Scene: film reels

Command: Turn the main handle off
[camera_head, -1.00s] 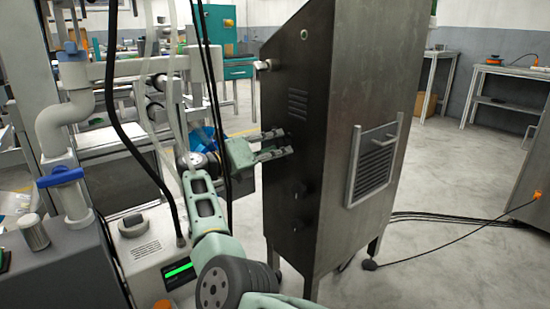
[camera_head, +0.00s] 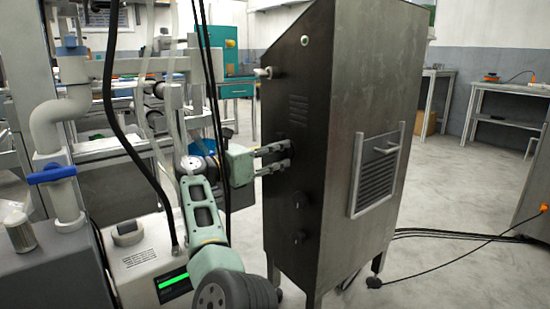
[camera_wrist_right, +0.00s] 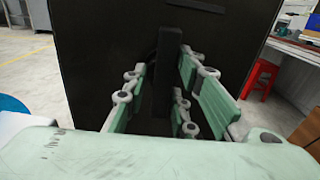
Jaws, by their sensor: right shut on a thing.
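A tall dark metal cabinet (camera_head: 365,95) stands at the centre right of the head view. My right gripper (camera_head: 287,156) reaches its dark left side panel from the left. In the right wrist view, a black upright handle (camera_wrist_right: 168,62) stands out from the dark panel. The fingers of my right gripper (camera_wrist_right: 168,100) are on either side of it, shut on its lower part. The handle blends into the panel, and in the head view the fingers mostly hide it. My left gripper is not in view.
Dark knobs (camera_head: 299,237) sit lower on the same panel, and a light knob (camera_head: 264,73) juts out near its top. A machine with a grey pipe (camera_head: 45,125) and black hanging cables (camera_head: 110,100) crowd the left. Cables (camera_head: 440,234) lie on the floor at right.

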